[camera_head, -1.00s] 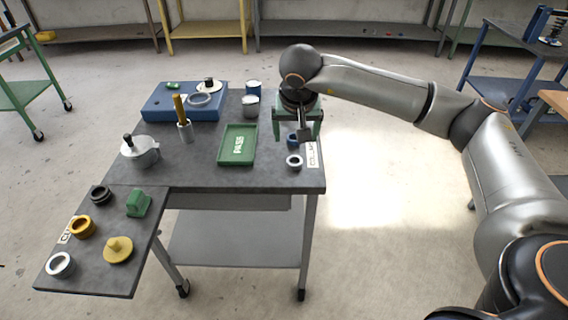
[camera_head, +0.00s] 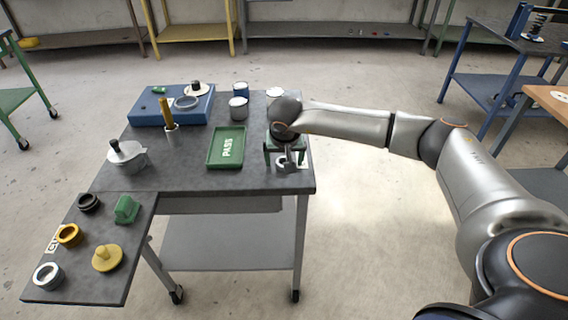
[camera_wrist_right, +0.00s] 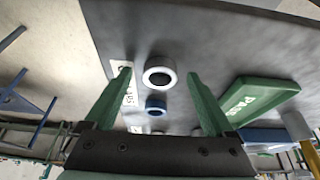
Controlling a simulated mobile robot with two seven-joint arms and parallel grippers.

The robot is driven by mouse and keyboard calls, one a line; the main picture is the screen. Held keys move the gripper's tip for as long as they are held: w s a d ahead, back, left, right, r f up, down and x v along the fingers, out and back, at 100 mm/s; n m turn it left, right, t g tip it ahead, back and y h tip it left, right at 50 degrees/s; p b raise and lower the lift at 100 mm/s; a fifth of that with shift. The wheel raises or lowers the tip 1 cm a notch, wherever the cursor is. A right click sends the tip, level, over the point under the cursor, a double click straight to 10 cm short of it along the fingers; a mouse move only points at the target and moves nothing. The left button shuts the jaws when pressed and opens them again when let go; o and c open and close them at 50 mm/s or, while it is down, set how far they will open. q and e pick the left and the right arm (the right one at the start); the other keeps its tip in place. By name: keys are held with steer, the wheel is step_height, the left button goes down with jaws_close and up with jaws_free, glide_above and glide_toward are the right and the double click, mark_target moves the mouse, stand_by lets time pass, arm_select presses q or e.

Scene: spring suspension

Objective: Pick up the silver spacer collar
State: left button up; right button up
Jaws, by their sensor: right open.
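The silver spacer collar (camera_wrist_right: 159,72) is a short ring standing on the dark table top, seen in the right wrist view between my right gripper's fingers and apart from both. My right gripper (camera_wrist_right: 158,92) has green fingers, spread wide and empty. In the head view my right gripper (camera_head: 285,158) hangs over the table's right front part, and its wrist mostly hides the collar. My left gripper is not in view.
A white label (camera_wrist_right: 130,90) lies beside the collars, near the table edge. A green PASS tray (camera_head: 227,148) lies to the left. A blue fixture (camera_head: 172,106) and cans (camera_head: 238,108) stand farther back.

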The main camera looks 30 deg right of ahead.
jaws_close()
stand_by(0.7)
steer(key=shift+r, duration=0.1)
